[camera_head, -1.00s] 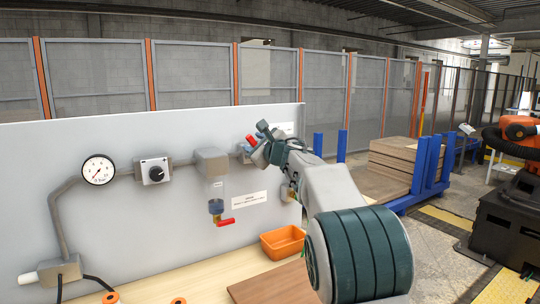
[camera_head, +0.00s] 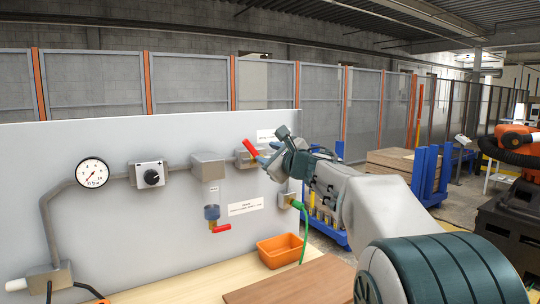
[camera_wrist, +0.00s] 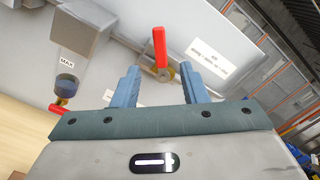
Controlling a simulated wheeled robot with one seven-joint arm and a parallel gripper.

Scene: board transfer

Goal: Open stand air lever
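A red lever (camera_head: 249,147) sits on a valve at the upper right of the grey panel (camera_head: 110,225). In the head view it slants from upper left to lower right. In the wrist view the red lever (camera_wrist: 160,47) points up the picture from a brass-coloured valve hub (camera_wrist: 164,73). My gripper (camera_head: 278,142) is just right of the lever in the head view. In the wrist view my gripper (camera_wrist: 158,78) is open, its two blue fingers apart with the hub between and beyond them. Contact cannot be told. My gripper partly hides the valve in the head view.
A round gauge (camera_head: 92,172), a black knob (camera_head: 151,177) and a filter with another red lever (camera_head: 222,229) are on the panel. An orange bin (camera_head: 280,250) stands on the wooden bench. A green hose (camera_head: 304,228) hangs at the panel's right edge.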

